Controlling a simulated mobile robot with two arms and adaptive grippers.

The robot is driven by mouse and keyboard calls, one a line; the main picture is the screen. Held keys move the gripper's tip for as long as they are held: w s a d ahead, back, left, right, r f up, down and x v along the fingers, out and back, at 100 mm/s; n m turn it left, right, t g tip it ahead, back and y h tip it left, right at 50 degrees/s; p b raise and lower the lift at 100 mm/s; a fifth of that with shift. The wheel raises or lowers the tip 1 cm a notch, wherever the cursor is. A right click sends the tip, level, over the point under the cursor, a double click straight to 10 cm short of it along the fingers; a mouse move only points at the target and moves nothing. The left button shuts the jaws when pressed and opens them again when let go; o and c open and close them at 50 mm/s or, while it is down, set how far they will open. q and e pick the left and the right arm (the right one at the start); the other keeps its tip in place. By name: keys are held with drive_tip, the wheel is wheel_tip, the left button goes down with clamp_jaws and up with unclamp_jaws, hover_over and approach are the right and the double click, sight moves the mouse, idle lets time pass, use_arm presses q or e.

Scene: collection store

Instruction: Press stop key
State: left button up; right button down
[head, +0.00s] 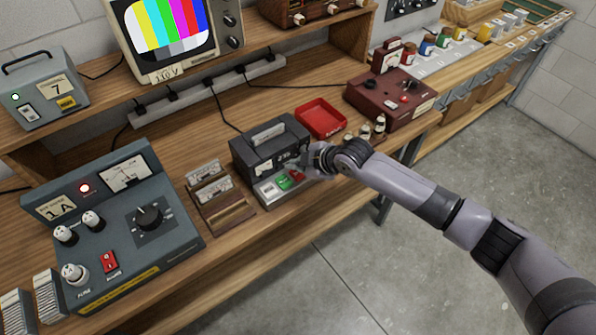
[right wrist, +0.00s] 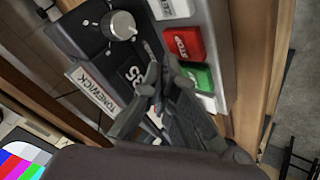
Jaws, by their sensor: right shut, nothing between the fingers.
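A dark grey box device (head: 270,145) stands on the wooden bench, with a light grey key strip along its front. In the head view the strip shows a white key (head: 268,188), a green key (head: 284,182) and a red key (head: 297,173). The right wrist view shows the red key (right wrist: 183,43) between a white key (right wrist: 172,8) and the green key (right wrist: 197,76). The keys' lettering is hard to read. My right gripper (head: 303,163) is shut and empty, above the device beside the red and green keys; its fingertips (right wrist: 152,78) show closely. Contact cannot be told. My left gripper is out of view.
A red tray (head: 320,118) and a dark red instrument (head: 390,98) stand right of the device. A wooden card rack (head: 225,212) and a blue-grey control box (head: 120,230) stand left. A silver knob (right wrist: 118,26) rises from the device near my fingers.

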sight(297, 175)
drive_tip(key=shift+r+p, duration=1.95)
drive_tip(key=shift+r, duration=0.6)
drive_tip(key=shift+f, duration=0.1)
